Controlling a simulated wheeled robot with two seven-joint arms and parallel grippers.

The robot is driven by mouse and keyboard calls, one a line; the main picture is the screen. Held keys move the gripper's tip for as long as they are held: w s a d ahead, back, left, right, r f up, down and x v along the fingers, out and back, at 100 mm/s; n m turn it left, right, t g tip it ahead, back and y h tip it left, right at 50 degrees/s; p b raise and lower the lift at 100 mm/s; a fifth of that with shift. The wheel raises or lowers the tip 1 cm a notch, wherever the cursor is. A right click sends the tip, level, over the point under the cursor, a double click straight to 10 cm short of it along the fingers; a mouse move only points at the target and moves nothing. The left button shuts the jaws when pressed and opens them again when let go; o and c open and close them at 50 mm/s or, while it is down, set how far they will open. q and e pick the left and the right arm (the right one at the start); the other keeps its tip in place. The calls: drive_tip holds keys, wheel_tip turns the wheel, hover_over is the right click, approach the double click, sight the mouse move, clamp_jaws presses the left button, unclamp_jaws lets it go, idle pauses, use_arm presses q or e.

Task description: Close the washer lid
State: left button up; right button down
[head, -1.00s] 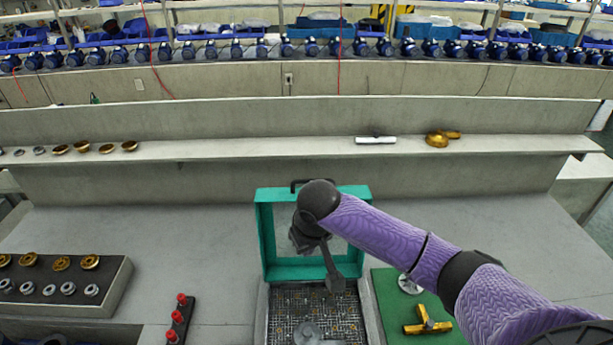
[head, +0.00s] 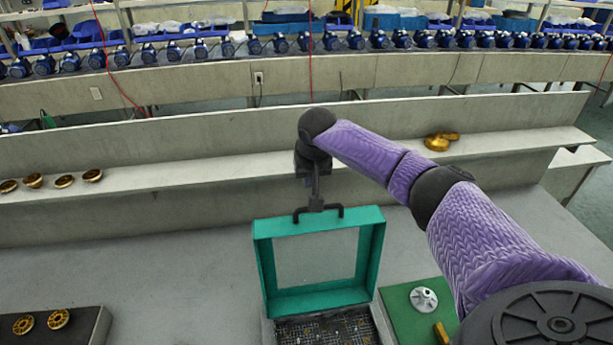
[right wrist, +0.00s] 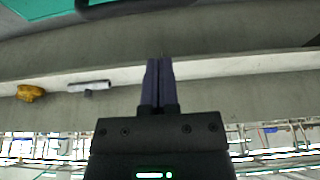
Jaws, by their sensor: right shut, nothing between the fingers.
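The washer lid (head: 262,270) is a teal frame with a clear window, standing open and upright behind the washer's dark mesh top (head: 325,330). A dark handle (head: 300,214) sits on its upper edge. My right gripper (head: 316,203) is shut and empty, pointing down at the handle's middle in the head view; I cannot tell whether it touches. In the right wrist view its closed fingers (right wrist: 158,72) show with nothing between them. A teal part of the lid (right wrist: 35,8) and the dark handle (right wrist: 135,8) lie at that view's top edge, apart from the fingertips. My left gripper is out of view.
A green board (head: 400,300) with a metal part (head: 424,299) lies right of the washer. A dark tray (head: 75,325) with brass rings is at the left front. A shelf (head: 215,172) runs behind, carrying brass parts (head: 440,141).

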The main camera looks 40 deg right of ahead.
sight(311, 215)
drive_tip(key=f, duration=0.2)
drive_tip(key=s+f+p, duration=0.1)
drive_tip(key=f, duration=0.1)
drive_tip(key=shift+a+f, duration=0.1)
drive_tip(key=shift+a, duration=0.1)
drive_tip(key=shift+s+a+f+p, duration=0.1)
drive_tip(key=shift+s+a+p, duration=0.05)
drive_tip(key=shift+a+p, duration=0.15)
